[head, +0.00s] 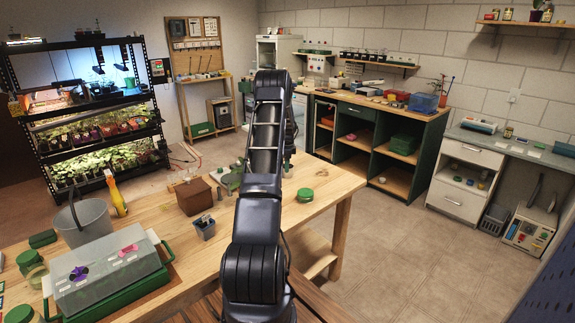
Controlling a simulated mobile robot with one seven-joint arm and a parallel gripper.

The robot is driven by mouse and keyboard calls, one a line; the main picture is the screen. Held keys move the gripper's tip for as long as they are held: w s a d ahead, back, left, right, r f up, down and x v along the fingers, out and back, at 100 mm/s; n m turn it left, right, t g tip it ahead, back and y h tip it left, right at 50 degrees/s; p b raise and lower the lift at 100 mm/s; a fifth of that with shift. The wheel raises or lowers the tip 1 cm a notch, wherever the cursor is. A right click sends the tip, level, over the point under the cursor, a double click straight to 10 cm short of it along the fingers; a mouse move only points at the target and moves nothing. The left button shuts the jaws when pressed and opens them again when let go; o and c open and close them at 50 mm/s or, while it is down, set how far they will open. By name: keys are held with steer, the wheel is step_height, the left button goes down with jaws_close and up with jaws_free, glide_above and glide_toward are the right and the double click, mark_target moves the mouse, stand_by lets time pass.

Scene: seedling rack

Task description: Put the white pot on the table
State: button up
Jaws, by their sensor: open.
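The wooden table (325,188) stretches across the front, with many items on its left part. I cannot make out a white pot anywhere in the head view; it may be hidden behind my arm or too small to tell. My arm rises through the middle of the view and bends down on its far side. My gripper (288,168) is only partly visible there, low over the far part of the table. It is open, and I see nothing held in it. My arm covers the table surface just behind it.
On the table stand a grey bucket (80,222), a yellow bottle (116,197), a brown box (195,197), a small grey container (205,229), a clear-lidded green tray (110,272) and a green lid (305,195). A lit seedling rack (157,95) stands back left.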

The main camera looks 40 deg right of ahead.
step_height(320, 180, up, 12)
steer(key=shift+r, duration=0.15)
stand_by(0.5)
stand_by(0.4)
